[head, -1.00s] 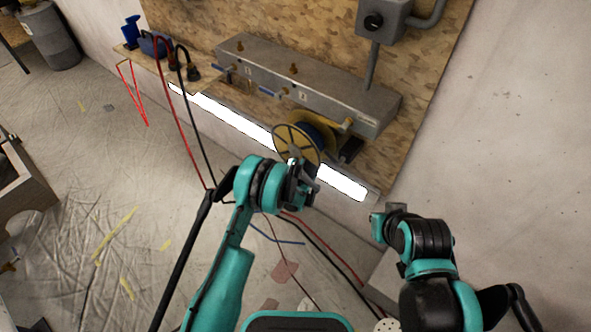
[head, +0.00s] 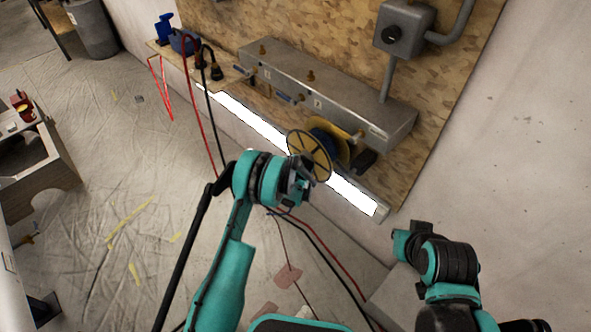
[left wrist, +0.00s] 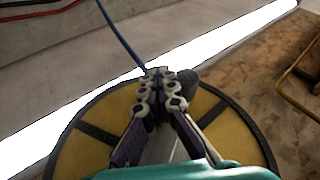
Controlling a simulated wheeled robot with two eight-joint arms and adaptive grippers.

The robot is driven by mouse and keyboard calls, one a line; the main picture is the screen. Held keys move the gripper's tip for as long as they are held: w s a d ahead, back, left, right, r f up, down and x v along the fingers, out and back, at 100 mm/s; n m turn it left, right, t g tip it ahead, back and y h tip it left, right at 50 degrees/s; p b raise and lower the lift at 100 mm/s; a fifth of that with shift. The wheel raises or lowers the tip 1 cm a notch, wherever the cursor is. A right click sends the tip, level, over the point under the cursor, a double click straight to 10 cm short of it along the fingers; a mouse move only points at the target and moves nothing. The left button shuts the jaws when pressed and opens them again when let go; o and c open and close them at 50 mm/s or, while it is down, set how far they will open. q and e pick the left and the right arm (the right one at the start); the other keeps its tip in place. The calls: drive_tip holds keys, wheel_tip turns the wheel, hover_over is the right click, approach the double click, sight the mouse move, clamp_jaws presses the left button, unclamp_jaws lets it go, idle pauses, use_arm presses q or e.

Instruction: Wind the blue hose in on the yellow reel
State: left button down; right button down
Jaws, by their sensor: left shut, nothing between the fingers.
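The yellow reel (head: 297,146), with dark spokes and rim, hangs under the grey wall box; it also shows in the left wrist view (left wrist: 88,145). Blue hose (head: 323,132) is wound on its drum. A blue strand (left wrist: 122,38) runs up and left past the reel in the left wrist view. My left gripper (head: 306,178) is in front of the reel's lower rim. In the left wrist view its fingertips (left wrist: 158,76) are shut and empty, beside a dark knob (left wrist: 188,82) on the reel. My right gripper (head: 400,243) is low at right, away from the reel; its fingers are unclear.
The grey box (head: 330,90) with brass fittings is on the wooden wall board (head: 440,80). A bright light strip (head: 250,125) runs below it. Red and black cables (head: 208,115) hang at left and cross the floor. A wooden crate (head: 50,175) stands far left.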

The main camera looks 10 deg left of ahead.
use_arm(q)
drive_tip(key=shift+w+a+r+m+t+y, duration=0.15)
drive_tip(key=shift+w+a+r+t+y, duration=0.1)
drive_tip(key=shift+a+r+t+y, duration=0.2)
drive_tip(key=shift+w+a+r+m+t+y, duration=0.15)
drive_tip(key=shift+w+a+r+t+y, duration=0.15)
drive_tip(key=shift+r, duration=0.2)
drive_tip(key=shift+r+t+y, duration=0.2)
drive_tip(key=shift+t+y, duration=0.15)
drive_tip(key=shift+w+a+r, duration=0.1)
drive_tip(key=shift+a+r, duration=0.1)
drive_tip(key=shift+r, duration=0.25)
drive_tip(key=shift+w+a+r+m+t+y, duration=0.1)
drive_tip(key=shift+r+m+t+y, duration=0.4)
drive_tip(key=shift+r+t+y, duration=0.6)
idle(1.5)
drive_tip(key=shift+r+m+t+y, duration=0.4)
drive_tip(key=shift+r+t+y, duration=0.25)
drive_tip(key=shift+t+y, duration=0.3)
idle(2.6)
